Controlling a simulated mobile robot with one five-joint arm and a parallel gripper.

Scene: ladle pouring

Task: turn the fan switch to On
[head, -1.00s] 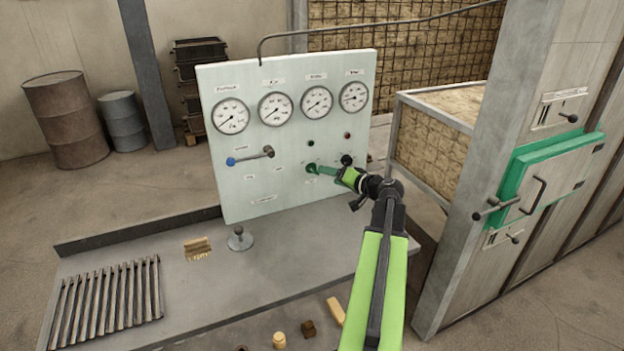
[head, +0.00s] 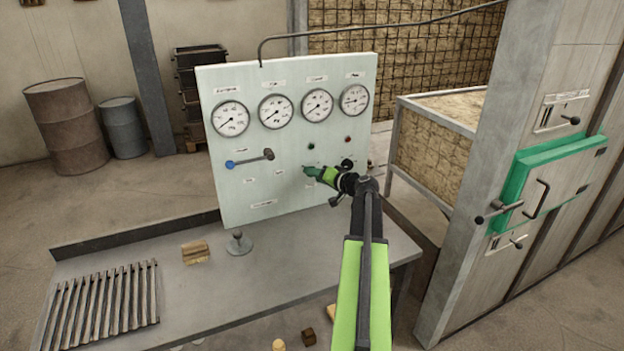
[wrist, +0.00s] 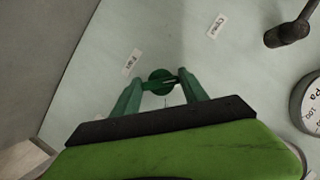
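The fan switch is a small dark green round knob with a crossbar, on the pale panel (head: 236,192); it shows in the wrist view (wrist: 161,82). My gripper (head: 309,172) is at the panel's lower right, below the gauges. In the wrist view my gripper (wrist: 162,78) has its two green fingers apart, one on each side of the knob, with the tips near the ends of the crossbar. I cannot tell whether they press on it. In the head view the gripper hides the knob.
A blue-tipped lever (head: 250,159) is on the panel left of my gripper. A black knob (head: 347,164) is close on its right. Gauges (head: 355,99) run along the top. The grey bench (head: 290,262) is below. The furnace with its green door frame (head: 511,190) stands right.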

